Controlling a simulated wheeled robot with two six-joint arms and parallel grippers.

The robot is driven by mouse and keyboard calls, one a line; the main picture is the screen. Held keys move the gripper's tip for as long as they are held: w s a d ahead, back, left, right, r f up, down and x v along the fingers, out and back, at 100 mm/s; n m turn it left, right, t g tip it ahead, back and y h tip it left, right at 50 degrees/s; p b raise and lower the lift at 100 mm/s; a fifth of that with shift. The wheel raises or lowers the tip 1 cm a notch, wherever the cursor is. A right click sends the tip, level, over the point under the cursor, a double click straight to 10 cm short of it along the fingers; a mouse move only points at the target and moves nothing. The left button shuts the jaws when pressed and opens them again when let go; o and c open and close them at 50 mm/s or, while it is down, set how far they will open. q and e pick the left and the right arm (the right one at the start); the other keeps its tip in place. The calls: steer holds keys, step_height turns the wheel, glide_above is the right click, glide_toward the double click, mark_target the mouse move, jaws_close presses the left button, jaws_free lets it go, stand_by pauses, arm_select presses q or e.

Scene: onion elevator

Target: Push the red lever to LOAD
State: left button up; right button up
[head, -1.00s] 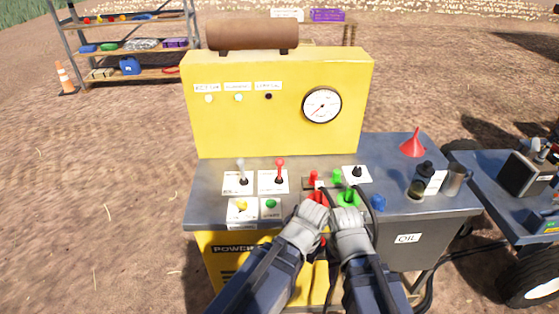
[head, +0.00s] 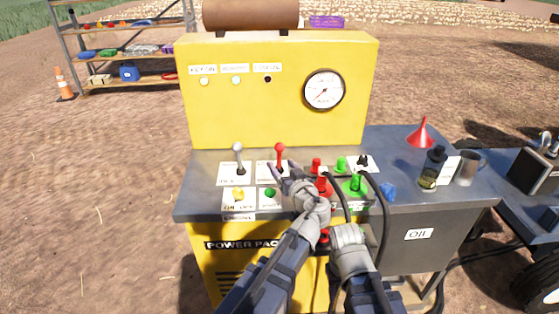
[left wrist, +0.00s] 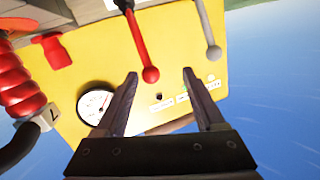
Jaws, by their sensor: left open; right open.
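The red lever (head: 279,151) stands on the yellow machine's grey control deck, rising from a white label plate (head: 264,177). The text there is too small to read. My left gripper (head: 284,172) is open just in front of the lever's base. In the left wrist view the machine appears upside down. There the red lever (left wrist: 140,45) points toward my open left gripper (left wrist: 159,76), its ball near the left fingertip, not clearly between the fingers. My right gripper (head: 343,222) is low by the hose couplings; its fingers are hard to make out.
A grey lever (head: 238,158) stands left of the red one. Yellow (head: 238,194) and green (head: 270,193) buttons sit in front. Red (head: 323,184) and green (head: 355,184) couplings with black hoses lie to the right. A gauge (head: 324,89) is on the panel behind.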

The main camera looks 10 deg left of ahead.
mark_target(281, 151)
arm_select(q)
steer(key=shift+w+d+r+t, duration=0.55)
steer(key=shift+w+r+t, duration=0.1)
steer(key=shift+w+t, duration=0.15)
steer(key=shift+x, duration=3.85)
steer(key=shift+f, duration=0.1)
jaws_close()
